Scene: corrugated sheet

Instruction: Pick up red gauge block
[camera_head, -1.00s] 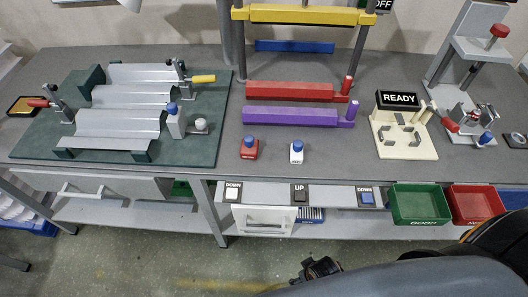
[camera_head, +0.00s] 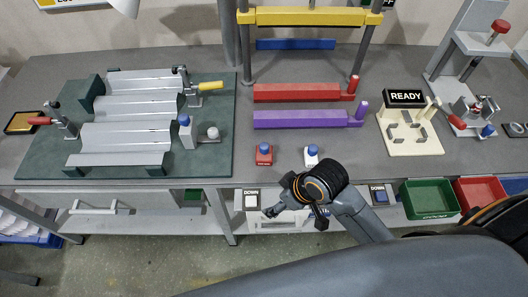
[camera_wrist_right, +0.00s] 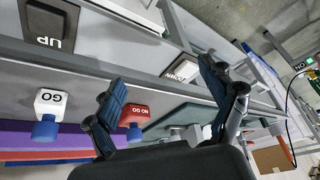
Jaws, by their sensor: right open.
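The red gauge block (camera_head: 264,158) has a blue knob and stands upright on the grey bench near its front edge, left of a similar white block (camera_head: 311,159). In the right wrist view the red block (camera_wrist_right: 134,114) reads "NO GO" and lies beyond the fingers, partly close to the left finger in the picture. The white block (camera_wrist_right: 49,103) reads "GO". My right gripper (camera_head: 294,214) is open and empty in front of the bench edge, apart from the red block. Its open fingers (camera_wrist_right: 161,72) also show in the wrist view. My left gripper is out of view.
Behind the blocks lie a purple bar (camera_head: 298,119) and a red bar (camera_head: 296,93). A green plate (camera_head: 215,160) with corrugated sheet (camera_head: 125,136) is left. A cream stand (camera_head: 410,148) is right. Buttons and a green bin (camera_head: 430,213) line the front.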

